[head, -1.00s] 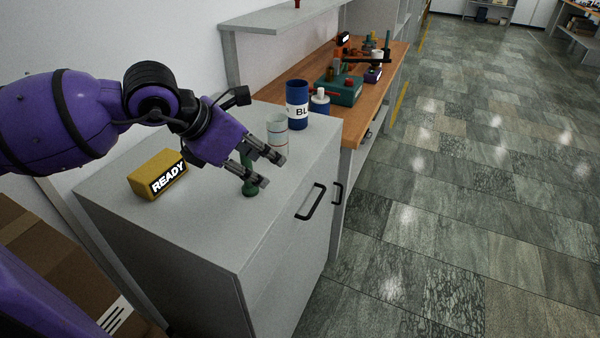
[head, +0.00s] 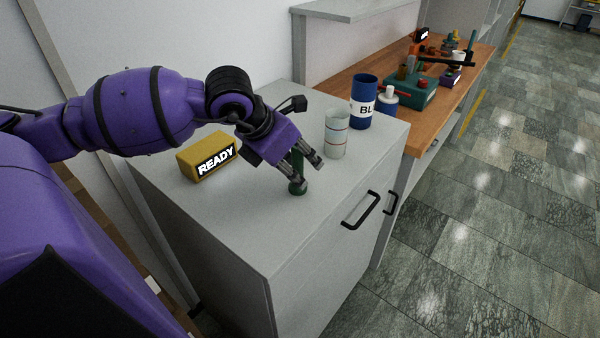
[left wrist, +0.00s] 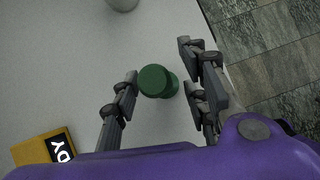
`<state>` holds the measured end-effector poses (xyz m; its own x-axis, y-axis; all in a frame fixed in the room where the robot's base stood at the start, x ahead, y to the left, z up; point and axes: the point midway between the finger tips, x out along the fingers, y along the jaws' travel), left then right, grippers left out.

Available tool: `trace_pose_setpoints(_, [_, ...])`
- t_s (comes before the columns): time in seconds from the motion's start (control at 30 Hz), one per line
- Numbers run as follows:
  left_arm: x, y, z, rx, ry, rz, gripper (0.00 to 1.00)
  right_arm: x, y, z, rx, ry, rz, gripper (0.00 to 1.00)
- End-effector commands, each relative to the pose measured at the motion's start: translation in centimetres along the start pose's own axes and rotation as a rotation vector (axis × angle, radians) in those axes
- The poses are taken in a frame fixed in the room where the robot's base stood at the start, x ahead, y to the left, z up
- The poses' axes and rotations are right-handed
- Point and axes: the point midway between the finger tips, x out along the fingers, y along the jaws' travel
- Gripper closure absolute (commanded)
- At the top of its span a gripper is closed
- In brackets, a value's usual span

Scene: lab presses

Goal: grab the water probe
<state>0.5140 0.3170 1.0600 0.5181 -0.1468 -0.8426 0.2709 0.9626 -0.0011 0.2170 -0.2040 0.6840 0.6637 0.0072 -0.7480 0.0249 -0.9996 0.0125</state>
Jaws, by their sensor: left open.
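The water probe seems to be the green upright piece (head: 298,187) standing on the grey cabinet top; I cannot read a label on it. In the left wrist view its round green top (left wrist: 154,81) shows between the fingers, with a gap on both sides. My left gripper (head: 312,171) is open and reaches down over it, hiding part of its upper portion in the head view. The left gripper's fingers (left wrist: 158,87) also show in the left wrist view, apart and holding nothing. My right gripper is not in view.
A yellow box reading READY (head: 207,157) stands left of the green piece. The cabinet top (head: 245,222) is clear in front.

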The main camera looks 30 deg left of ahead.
Motion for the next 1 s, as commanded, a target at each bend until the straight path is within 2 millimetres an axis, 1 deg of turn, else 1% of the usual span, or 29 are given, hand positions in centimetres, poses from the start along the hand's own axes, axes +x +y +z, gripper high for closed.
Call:
trace_pose_setpoints(0.03, [0.5, -0.04, -0.03, 0.0, 0.001, -0.001, 0.59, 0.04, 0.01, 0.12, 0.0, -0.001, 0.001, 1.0])
trace_pose_setpoints(0.1, [0.74, -0.02, 0.04, 0.001, 0.0, 0.0, 0.59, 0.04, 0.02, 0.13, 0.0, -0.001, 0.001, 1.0])
trace_pose_setpoints(0.3, [0.72, 0.0, 0.06, 0.002, -0.001, 0.001, 0.59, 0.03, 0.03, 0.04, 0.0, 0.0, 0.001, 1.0])
trace_pose_setpoints(0.37, [0.71, 0.0, 0.05, 0.002, -0.001, 0.001, 0.66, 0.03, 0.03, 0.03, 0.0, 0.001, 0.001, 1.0])
trace_pose_setpoints(0.6, [0.71, -0.01, 0.02, 0.002, 0.0, 0.001, 0.97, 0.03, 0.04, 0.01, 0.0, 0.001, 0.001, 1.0])
trace_pose_setpoints(0.63, [0.71, -0.01, 0.02, 0.002, 0.0, 0.001, 1.0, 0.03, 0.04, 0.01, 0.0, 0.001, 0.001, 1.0])
trace_pose_setpoints(1.0, [0.49, 0.01, 0.19, 0.002, -0.001, 0.001, 1.0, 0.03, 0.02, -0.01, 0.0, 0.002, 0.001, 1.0])
